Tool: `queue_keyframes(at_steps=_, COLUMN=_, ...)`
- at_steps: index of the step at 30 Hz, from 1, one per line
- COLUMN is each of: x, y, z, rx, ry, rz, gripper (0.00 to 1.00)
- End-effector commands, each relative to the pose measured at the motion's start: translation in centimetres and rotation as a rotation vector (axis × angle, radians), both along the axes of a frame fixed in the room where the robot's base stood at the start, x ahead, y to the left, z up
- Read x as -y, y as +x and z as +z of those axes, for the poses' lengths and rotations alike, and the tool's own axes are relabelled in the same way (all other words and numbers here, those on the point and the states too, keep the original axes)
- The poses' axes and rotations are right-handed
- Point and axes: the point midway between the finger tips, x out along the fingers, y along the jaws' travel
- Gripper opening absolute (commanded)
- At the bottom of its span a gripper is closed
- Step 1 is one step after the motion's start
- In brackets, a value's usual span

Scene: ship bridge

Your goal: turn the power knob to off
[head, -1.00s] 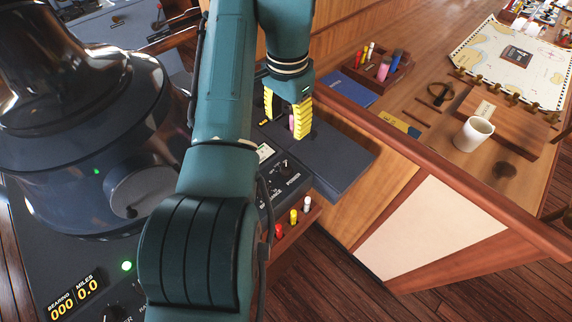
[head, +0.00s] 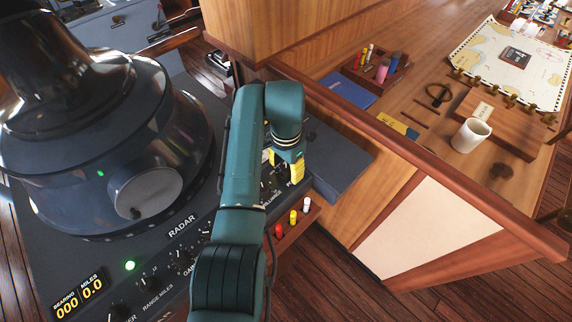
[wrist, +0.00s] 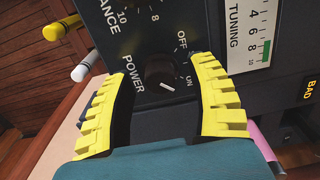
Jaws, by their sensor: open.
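The power knob (wrist: 160,72) is a round black knob on the dark panel, labelled POWER. Its white pointer line is turned toward the lower right, toward the ON mark (wrist: 190,81). The OFF mark (wrist: 182,38) is higher up. My gripper (head: 284,170) is open over the panel in the head view, with yellow ridged fingers. In the wrist view one finger is left of the knob and the other is right of it, with gaps on both sides. I cannot tell how deep the fingertips reach. The gripper largely hides the knob in the head view.
A tuning scale (wrist: 247,36) and another dial's numbers are beside the knob. A small rack (head: 294,228) of red, yellow and white markers is at the panel's near edge. The large radar housing (head: 110,150) is left. A pink object (wrist: 263,143) shows beyond the right finger.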

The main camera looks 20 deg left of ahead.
Motion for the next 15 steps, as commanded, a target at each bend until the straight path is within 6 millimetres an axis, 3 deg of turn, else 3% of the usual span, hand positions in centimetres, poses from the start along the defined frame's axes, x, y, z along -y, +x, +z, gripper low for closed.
queue_keyframes(at_steps=7, x=0.00, y=-0.01, z=-0.14, rx=0.000, ry=0.000, rz=0.000, gripper=0.57)
queue_keyframes(at_steps=15, x=0.01, y=-0.01, z=-0.11, rx=0.000, ry=0.000, rz=0.000, gripper=0.05)
